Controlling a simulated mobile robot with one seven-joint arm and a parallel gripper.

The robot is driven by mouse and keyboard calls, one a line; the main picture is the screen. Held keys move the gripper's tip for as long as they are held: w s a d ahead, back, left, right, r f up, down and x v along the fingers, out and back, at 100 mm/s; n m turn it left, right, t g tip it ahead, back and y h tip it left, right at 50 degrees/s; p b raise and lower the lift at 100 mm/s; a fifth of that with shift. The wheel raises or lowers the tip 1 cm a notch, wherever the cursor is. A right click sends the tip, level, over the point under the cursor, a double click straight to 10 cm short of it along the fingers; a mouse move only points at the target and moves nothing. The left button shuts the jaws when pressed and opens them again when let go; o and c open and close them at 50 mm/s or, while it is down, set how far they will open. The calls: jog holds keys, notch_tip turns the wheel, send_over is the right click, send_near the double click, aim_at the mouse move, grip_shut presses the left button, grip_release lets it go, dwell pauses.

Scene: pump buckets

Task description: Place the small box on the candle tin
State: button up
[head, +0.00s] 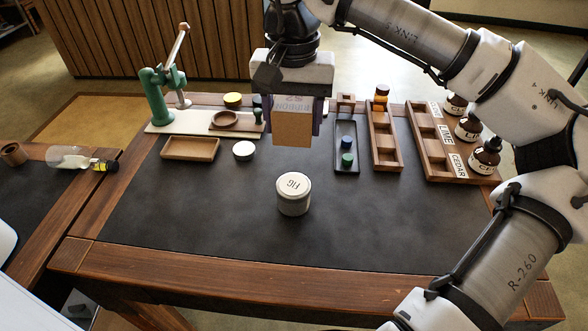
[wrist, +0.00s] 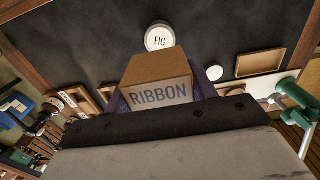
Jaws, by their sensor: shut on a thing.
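My gripper (head: 292,117) is shut on a small cardboard box marked RIBBON (head: 291,132) and holds it in the air above the far middle of the dark table mat. The box also shows between my purple fingers in the wrist view (wrist: 160,72). The candle tin, a pale round tin with a lid marked FIG (head: 293,196), stands upright on the mat, nearer the table's front than the box.
A green press (head: 156,92), a shallow wooden tray (head: 190,148) and a small white tin (head: 243,150) are at the far left. A dark tray with small bottles (head: 346,148) and wooden racks (head: 384,140) stand at the right. The mat around the candle tin is clear.

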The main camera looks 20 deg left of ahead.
aim_at(293, 184)
notch_tip(293, 184, down, 12)
jog(key=shift+r, duration=0.15)
dwell(0.3)
jog(key=shift+f+b, duration=0.3)
jog(key=shift+b, duration=0.05)
jog(key=o, duration=1)
jog(key=shift+r, duration=0.15)
notch_tip(293, 184, up, 12)
jog(key=shift+r+p, duration=0.15)
jog(key=shift+p, duration=0.3)
